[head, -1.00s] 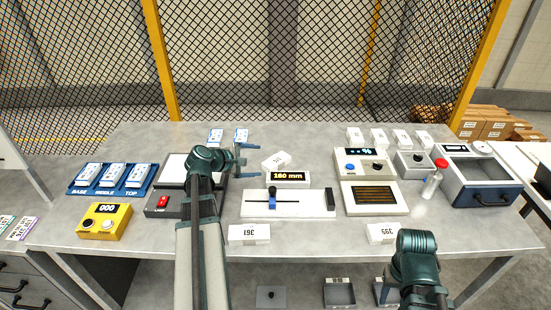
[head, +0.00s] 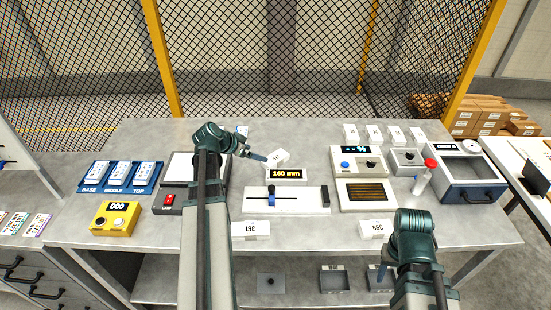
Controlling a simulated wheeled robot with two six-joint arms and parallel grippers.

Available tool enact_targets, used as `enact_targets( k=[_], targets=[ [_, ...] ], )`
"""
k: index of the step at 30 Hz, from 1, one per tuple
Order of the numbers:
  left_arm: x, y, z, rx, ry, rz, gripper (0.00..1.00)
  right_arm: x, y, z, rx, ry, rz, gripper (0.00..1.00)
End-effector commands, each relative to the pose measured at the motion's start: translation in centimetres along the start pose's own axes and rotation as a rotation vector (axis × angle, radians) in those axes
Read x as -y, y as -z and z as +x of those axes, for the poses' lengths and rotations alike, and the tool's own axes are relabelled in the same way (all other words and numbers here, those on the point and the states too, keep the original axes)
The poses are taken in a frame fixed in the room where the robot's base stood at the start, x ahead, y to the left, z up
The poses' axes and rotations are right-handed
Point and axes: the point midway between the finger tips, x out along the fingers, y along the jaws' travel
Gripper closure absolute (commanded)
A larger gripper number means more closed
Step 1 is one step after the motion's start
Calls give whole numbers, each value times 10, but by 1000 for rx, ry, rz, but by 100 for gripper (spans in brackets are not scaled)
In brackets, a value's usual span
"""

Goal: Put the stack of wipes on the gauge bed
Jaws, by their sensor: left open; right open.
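The gauge bed (head: 305,204) is a white slab with a blue slider on a dark rail, mid-table, below a display reading 160 mm. A small white block with a dark label (head: 279,157), possibly the stack of wipes, lies turned askew behind the display. My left gripper (head: 250,146) is open, with one fingertip close to this block's left side; I cannot tell if they touch. Other white blocks, marked 361 (head: 250,230) and 395 (head: 376,228), lie along the front edge.
A blue tray (head: 98,187) with several white packs and a yellow counter box (head: 116,218) stand at left. Several white blocks line the back right.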

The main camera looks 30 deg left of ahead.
Motion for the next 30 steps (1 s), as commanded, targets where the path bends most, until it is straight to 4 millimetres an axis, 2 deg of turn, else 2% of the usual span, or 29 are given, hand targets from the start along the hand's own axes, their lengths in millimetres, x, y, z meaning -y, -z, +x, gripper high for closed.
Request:
enact_targets(
  k=[8, 21, 30],
  targets=[
    [0, -2, 10, 0, 0, 7, 0, 1, 0, 8, 0, 0, 0, 50],
    [1, -2, 83, 0, -1, 6, 0, 6, 4, 60, 0, 0, 0, 50],
    [0, 0, 90, 0, 0, 4, 0, 6, 4, 63, 0, 0, 0, 50]
  ],
)
